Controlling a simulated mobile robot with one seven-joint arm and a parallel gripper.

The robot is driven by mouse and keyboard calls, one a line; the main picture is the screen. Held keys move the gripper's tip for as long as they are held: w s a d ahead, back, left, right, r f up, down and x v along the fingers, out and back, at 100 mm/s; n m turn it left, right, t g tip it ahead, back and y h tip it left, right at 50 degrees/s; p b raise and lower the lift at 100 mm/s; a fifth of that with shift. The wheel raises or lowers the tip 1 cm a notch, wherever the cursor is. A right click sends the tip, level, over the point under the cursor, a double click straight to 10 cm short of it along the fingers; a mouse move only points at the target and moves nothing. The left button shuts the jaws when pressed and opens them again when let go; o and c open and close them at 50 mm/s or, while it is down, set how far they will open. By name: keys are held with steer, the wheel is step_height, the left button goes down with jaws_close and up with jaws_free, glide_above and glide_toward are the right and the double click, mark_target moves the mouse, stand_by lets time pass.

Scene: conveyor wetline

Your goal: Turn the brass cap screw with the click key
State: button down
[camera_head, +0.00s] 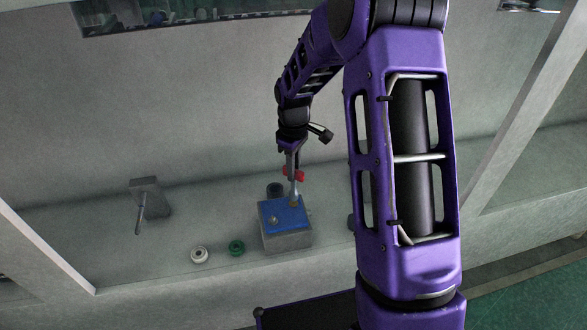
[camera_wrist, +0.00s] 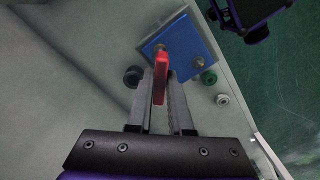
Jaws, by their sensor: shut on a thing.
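My gripper (camera_head: 293,173) is shut on the red-handled click key (camera_wrist: 161,78), which stands roughly upright between the two fingers. In the head view the red handle shows on both sides of the fingers, and the key's shaft runs down to the blue-topped block (camera_head: 284,213). Its lower end is at or just above a brass-coloured screw (camera_head: 294,204) near the block's back right; I cannot tell whether it is seated. A second brass-coloured screw (camera_head: 273,220) sits on the front left of the blue top. In the wrist view the key partly covers the nearer screw.
A dark ring (camera_head: 275,189) lies behind the block. A green ring (camera_head: 236,247) and a white ring (camera_head: 199,254) lie to its left. A grey stand with a rod (camera_head: 150,197) is farther left. The ledge between the stand and block is mostly clear.

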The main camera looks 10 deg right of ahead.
steer(key=shift+f+b, duration=0.65)
steer(key=shift+f, duration=0.45)
stand_by(0.3)
steer(key=n+p, duration=0.1)
steer(key=n, duration=0.1)
steer(key=n+p, duration=0.1)
steer(key=n, duration=0.1)
steer(key=shift+r+n, duration=0.2)
steer(key=shift+n, duration=0.1)
steer(key=n+p, duration=0.3)
steer(key=n, duration=0.2)
steer(key=shift+f, duration=0.15)
steer(key=shift+n, duration=0.3)
steer(key=shift+m, duration=0.8)
steer(key=shift+r+p, duration=1.05)
steer(key=shift+r, duration=0.15)
stand_by(1.4)
steer(key=shift+r, duration=0.15)
